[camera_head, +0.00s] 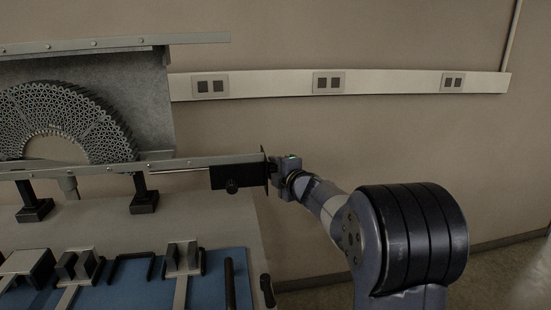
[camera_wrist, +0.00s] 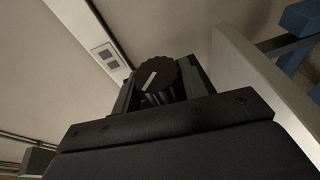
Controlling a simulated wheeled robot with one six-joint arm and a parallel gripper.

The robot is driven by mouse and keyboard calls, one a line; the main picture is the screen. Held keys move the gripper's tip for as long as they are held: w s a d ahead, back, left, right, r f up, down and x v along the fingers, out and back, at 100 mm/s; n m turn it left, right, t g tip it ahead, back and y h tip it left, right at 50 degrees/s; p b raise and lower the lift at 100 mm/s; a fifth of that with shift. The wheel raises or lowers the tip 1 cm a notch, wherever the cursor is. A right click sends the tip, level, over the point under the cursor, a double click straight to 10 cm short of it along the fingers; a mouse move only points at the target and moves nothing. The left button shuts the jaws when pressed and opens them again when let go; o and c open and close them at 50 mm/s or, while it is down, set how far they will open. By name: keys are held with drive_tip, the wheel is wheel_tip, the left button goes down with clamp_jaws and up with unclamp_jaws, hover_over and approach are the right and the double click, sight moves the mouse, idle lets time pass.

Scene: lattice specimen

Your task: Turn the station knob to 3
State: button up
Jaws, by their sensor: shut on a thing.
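The station knob (camera_wrist: 152,76) is a dark, scalloped disc with a white pointer line, seen in the wrist view. The line slants from lower left to upper right. My gripper (camera_wrist: 160,84) is shut on the knob, with one finger on each side of it. No numbers or scale marks can be made out around it. In the head view my gripper (camera_head: 286,164) is at the dark end plate (camera_head: 265,173) at the right end of the rail. The knob itself cannot be told apart there.
A honeycomb arch (camera_head: 100,125) stands at left. The bench has a blue mat (camera_head: 212,288) with several dark fixtures. A wall strip with sockets (camera_head: 400,82) runs behind. Floor at right is clear.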

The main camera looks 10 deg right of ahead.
drive_tip(key=shift+r+g+h+p, duration=0.35)
drive_tip(key=shift+g+p, duration=0.55)
drive_tip(key=shift+p, duration=3.3)
drive_tip(key=shift+f+m+p, duration=0.25)
drive_tip(key=shift+m+p, duration=0.05)
drive_tip(key=shift+p, duration=0.75)
drive_tip(key=o, duration=1)
drive_tip(key=shift+f+g, duration=0.1)
drive_tip(key=shift+g, duration=0.2)
drive_tip(key=v, duration=1)
drive_tip(key=shift+s+d, duration=0.1)
drive_tip(key=shift+s, duration=0.3)
